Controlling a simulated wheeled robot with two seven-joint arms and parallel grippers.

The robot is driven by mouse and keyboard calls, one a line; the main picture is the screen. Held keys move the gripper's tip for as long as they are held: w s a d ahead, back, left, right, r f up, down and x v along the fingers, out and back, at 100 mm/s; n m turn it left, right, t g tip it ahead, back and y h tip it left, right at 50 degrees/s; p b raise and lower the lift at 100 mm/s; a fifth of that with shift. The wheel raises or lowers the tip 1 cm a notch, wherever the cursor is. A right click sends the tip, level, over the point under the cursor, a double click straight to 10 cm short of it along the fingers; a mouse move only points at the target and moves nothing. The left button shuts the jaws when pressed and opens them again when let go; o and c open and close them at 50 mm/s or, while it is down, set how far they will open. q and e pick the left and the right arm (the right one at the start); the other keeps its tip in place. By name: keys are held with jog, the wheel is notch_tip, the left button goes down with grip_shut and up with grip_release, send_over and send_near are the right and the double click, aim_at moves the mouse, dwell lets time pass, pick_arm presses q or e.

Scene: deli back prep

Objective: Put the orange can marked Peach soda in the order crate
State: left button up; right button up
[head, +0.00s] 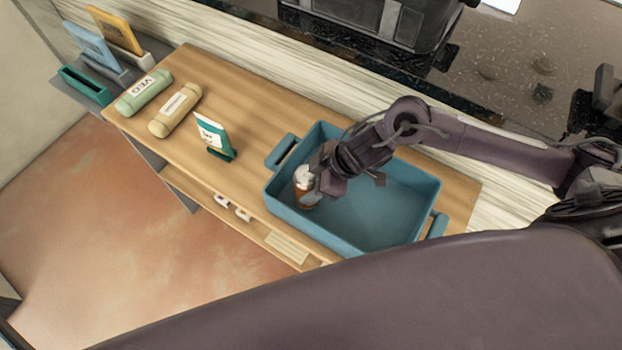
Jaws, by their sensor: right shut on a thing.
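The order crate is a blue, open tray-like bin (405,241) with side handles on the wooden counter. My right gripper (318,187) reaches in from the right and is over the left part of the crate. It is shut on an orange-brown can (303,198) with a pale top, at the crate's left end. The can is within the crate's outline; I cannot tell whether it touches the floor. Its marking cannot be read, and the gripper hides its right side. My left gripper is not in view.
A green wrap (144,93) and a tan wrap (175,111) lie on the counter (240,100) at the left. A small sign (213,135) stands left of the crate. A dark appliance (372,18) is behind. The crate's middle and right are empty.

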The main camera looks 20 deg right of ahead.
aim_at(308, 174)
jog(key=shift+f+b, duration=0.4)
jog(key=shift+f, duration=0.2)
dwell(1.0)
jog(key=o, duration=1.3)
jog(key=shift+r, duration=0.1)
jog(key=shift+r+p, duration=3.05)
jog(key=shift+p, duration=0.25)
jog(key=shift+r+p, duration=0.65)
jog(key=shift+r, duration=0.75)
